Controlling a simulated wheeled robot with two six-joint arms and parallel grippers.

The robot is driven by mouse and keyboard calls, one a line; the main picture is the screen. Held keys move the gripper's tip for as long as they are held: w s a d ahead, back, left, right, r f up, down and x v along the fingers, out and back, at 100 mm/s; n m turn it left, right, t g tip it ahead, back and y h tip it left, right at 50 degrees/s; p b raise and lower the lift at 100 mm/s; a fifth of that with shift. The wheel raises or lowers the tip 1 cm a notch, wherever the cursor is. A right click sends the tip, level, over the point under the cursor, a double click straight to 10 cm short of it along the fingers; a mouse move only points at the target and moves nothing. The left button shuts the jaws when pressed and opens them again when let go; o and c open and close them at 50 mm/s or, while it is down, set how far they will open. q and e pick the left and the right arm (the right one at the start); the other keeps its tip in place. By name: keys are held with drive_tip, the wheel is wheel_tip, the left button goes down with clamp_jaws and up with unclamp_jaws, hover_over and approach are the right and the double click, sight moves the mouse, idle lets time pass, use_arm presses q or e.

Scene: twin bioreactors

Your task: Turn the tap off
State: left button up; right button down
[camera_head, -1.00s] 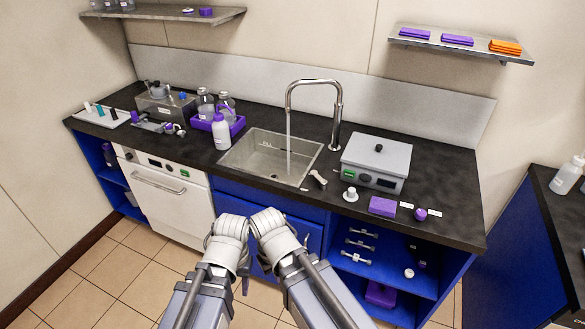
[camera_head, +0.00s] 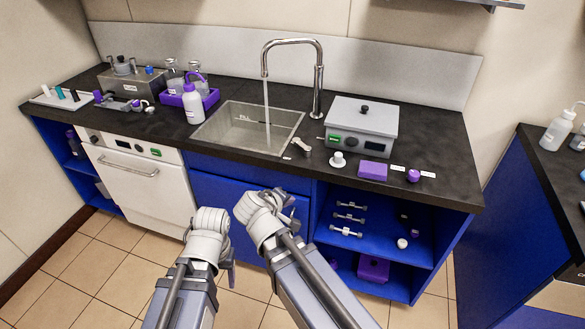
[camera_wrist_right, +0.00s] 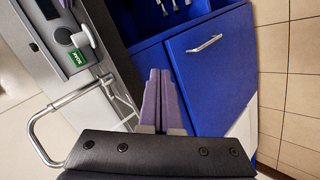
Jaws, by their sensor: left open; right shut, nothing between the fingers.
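The tap (camera_head: 319,80) is a tall curved chrome spout behind the sink (camera_head: 226,127), and a thin stream of water runs from it into the basin. A small grey lever-shaped piece (camera_head: 302,144) sits on the counter by the sink's right edge. The tap also shows in the right wrist view (camera_wrist_right: 38,122). My right gripper (camera_wrist_right: 161,98) is shut and empty, its purple-grey fingers together, in front of the blue cabinet and below the counter. My left gripper (camera_head: 230,270) is open, low in front of the cabinet, its fingers mostly hidden behind the wrist.
A grey box device (camera_head: 360,130) with a green display stands right of the sink, with a white knob-like piece (camera_head: 338,160) and a purple block (camera_head: 373,170) in front. A purple tray (camera_head: 207,103) with bottles stands left of the sink. Open shelves (camera_head: 375,245) lie below right.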

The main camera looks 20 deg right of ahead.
sight(290, 157)
use_arm(q)
wheel_tip(290, 157, down, 12)
drive_tip(key=b, duration=0.9)
use_arm(e)
drive_tip(key=w+r+n+t, duration=0.2)
drive_tip(key=w+n+t, duration=0.6)
drive_tip(key=w+t, duration=0.1)
drive_tip(key=shift+w+a+h, duration=0.15)
drive_tip(key=shift+a+h, duration=0.15)
drive_tip(key=shift+a, duration=0.15)
drive_tip(key=x, duration=1)
drive_tip(key=shift+w+d, duration=0.15)
drive_tip(key=shift+w, duration=0.25)
drive_tip(key=shift+w+d, duration=0.15)
drive_tip(key=shift+d, duration=1)
drive_tip(key=shift+w+d, duration=0.2)
drive_tip(key=shift+d, duration=0.4)
